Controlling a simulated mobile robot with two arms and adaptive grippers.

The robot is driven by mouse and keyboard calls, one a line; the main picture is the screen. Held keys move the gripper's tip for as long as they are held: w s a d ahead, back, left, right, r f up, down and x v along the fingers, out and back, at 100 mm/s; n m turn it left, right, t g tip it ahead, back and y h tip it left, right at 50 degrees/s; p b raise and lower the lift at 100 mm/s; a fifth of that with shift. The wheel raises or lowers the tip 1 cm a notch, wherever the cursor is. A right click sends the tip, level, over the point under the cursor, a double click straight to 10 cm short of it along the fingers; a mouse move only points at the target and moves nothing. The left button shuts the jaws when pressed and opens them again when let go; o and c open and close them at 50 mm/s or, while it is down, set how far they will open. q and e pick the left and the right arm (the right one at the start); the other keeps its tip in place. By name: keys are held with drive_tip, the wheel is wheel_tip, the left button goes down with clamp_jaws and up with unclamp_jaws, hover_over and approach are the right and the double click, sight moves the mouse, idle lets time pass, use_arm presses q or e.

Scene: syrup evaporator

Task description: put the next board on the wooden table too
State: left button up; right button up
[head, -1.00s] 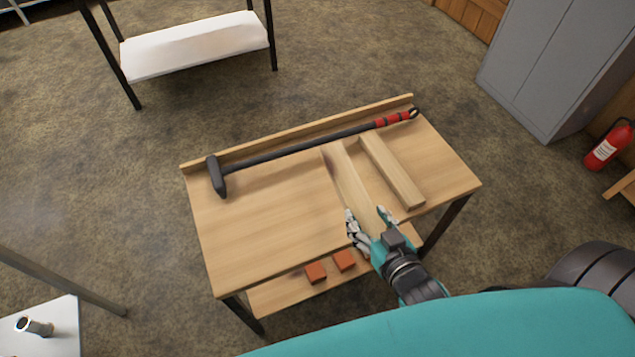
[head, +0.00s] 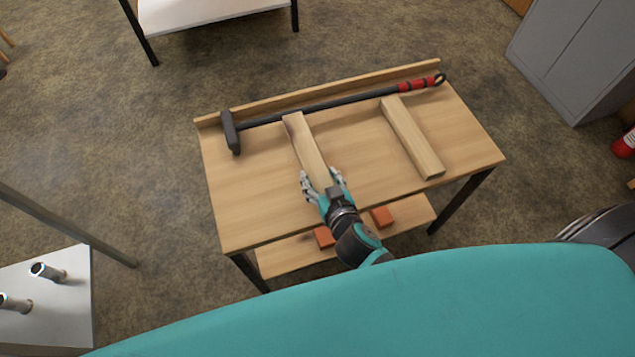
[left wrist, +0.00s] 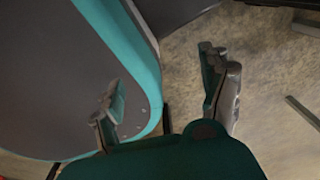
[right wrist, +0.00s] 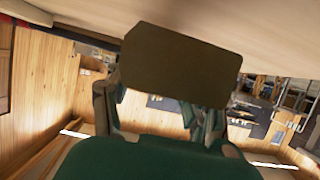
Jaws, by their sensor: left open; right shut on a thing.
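The wooden table (head: 260,190) stands in the middle of the head view. One light wooden board (head: 413,138) lies on its right part. My right gripper (head: 323,187) is shut on the near end of a second board (head: 305,145), left of the first and apart from it. I cannot tell whether this held board touches the tabletop. In the right wrist view its shaded end (right wrist: 180,65) fills the space between the fingers. My left gripper (left wrist: 165,95) is open and empty in the left wrist view, away from the table.
A sledgehammer (head: 320,105) with a red grip lies along the table's back ledge. Orange blocks (head: 382,217) sit on the lower shelf. A grey cabinet (head: 575,60) stands at right, a white shelf (head: 205,14) behind.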

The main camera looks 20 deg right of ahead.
drive_tip(key=shift+w+a, duration=0.25)
drive_tip(key=shift+a, duration=0.05)
drive_tip(key=shift+a+f, duration=0.1)
drive_tip(key=shift+f, duration=0.2)
wheel_tip(320, 180, down, 2)
drive_tip(key=shift+s+f+b, duration=0.15)
drive_tip(key=shift+f+b, duration=0.05)
drive_tip(key=shift+b, duration=0.35)
drive_tip(key=shift+f, duration=0.25)
drive_tip(key=shift+s, duration=0.15)
